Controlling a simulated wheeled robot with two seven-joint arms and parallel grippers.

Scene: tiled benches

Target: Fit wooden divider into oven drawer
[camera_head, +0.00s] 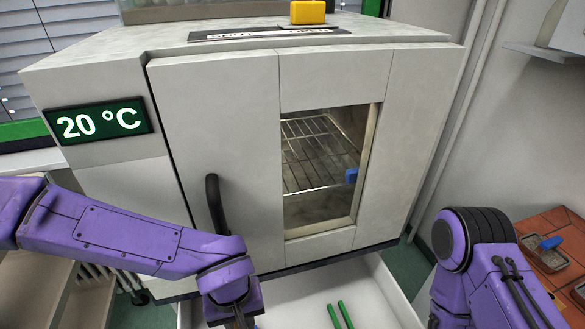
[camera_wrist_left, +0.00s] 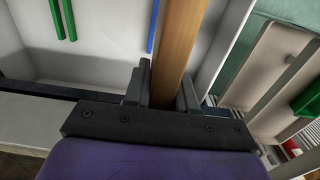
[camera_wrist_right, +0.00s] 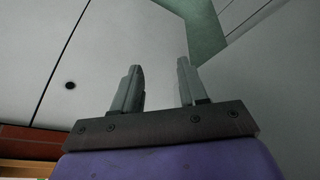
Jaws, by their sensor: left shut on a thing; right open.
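The oven drawer (camera_head: 385,290) is open below the oven (camera_head: 215,110), white inside, and cut off by the bottom of the head view. It also shows in the left wrist view (camera_wrist_left: 95,72). My left gripper (camera_wrist_left: 165,85) is shut on the wooden divider (camera_wrist_left: 180,35), a long brown strip that runs away from the fingers, close to the drawer's side wall. I cannot tell whether it touches the drawer. In the head view the left gripper (camera_head: 238,318) is at the drawer's left side. My right gripper (camera_wrist_right: 160,68) is open and empty, facing a pale grey surface.
Green sticks (camera_head: 340,316) lie in the drawer, and a blue stick (camera_wrist_left: 152,28) shows beside the divider. The oven's black handle (camera_head: 215,203) stands above my left forearm. A tiled bench (camera_head: 560,245) with small trays is at the right. Shelves (camera_head: 90,300) stand at lower left.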

